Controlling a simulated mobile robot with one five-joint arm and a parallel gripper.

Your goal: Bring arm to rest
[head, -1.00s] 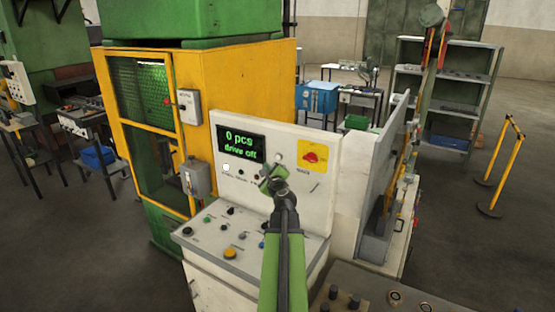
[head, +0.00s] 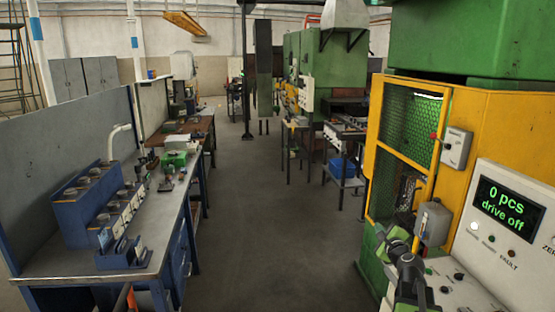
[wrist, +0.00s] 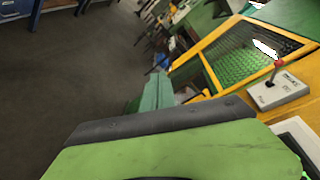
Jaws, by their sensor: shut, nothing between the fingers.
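My gripper (head: 390,240) shows at the lower right of the head view, green and dark grey. It is shut and empty, in front of the green base of the yellow machine and left of the white control panel (head: 465,240). My arm behind it runs down to the bottom edge of the picture. In the wrist view a green and black part of my own arm end fills the bottom, and the fingertips cannot be made out clearly.
The yellow machine (head: 475,115) with a mesh door (head: 408,125) stands close on the right. Its grey switch box (head: 432,222) is near my gripper. A long workbench (head: 150,225) with blue equipment lines the left. The grey floor aisle (head: 270,220) between is clear.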

